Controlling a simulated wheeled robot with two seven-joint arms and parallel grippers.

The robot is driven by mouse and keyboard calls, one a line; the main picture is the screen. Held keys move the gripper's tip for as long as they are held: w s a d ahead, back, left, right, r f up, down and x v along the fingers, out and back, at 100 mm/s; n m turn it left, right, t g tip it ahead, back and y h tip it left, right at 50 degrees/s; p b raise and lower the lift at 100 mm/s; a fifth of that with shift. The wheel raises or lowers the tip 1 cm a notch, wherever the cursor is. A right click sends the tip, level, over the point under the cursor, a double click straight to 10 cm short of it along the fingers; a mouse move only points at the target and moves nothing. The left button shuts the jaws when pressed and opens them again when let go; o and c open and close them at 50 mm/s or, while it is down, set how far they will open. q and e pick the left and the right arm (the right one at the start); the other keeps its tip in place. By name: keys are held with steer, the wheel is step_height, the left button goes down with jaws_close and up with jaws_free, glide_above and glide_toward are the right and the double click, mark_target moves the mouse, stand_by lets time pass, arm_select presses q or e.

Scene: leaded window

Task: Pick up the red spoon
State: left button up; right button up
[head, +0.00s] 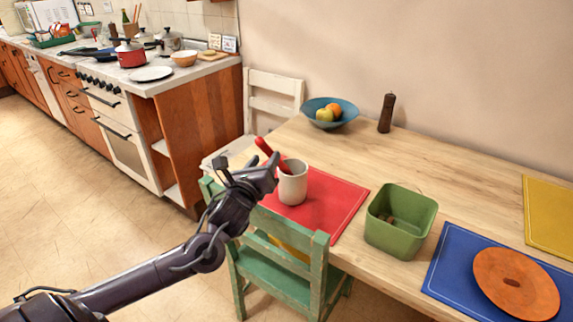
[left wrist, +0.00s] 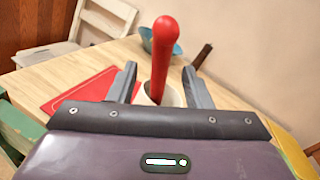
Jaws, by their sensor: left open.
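The red spoon (head: 267,150) stands tilted in a whitish cup (head: 293,187) on the red placemat (head: 336,204). Its handle sticks up out of the cup, and its lower end is hidden inside. My left gripper (head: 272,172) is at the cup's left side, close to the spoon. In the left wrist view the red spoon (left wrist: 164,55) rises between the two open fingers of the left gripper (left wrist: 160,85), with a gap on each side. The cup (left wrist: 160,96) shows behind it. My right gripper is not in view.
A green bin (head: 400,225) stands right of the red placemat. A blue bowl of fruit (head: 330,114) and a dark pepper mill (head: 386,113) stand at the back. A green chair (head: 285,265) is at the near edge. The table's middle is clear.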

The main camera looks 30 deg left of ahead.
mark_target(268, 156)
arm_select(q)
steer(key=shift+w+a+r, duration=0.15)
steer(key=shift+w+r, duration=0.05)
steer(key=shift+w, duration=0.55)
steer(key=p+x, duration=0.1)
steer(key=x, duration=0.2)
steer(key=shift+w+f, duration=0.2)
steer(key=shift+w, duration=0.2)
steer(key=shift+w+a, duration=0.1)
steer(key=shift+w, duration=0.2)
steer(key=shift+f, duration=0.1)
steer(key=c, duration=0.9)
jaws_close()
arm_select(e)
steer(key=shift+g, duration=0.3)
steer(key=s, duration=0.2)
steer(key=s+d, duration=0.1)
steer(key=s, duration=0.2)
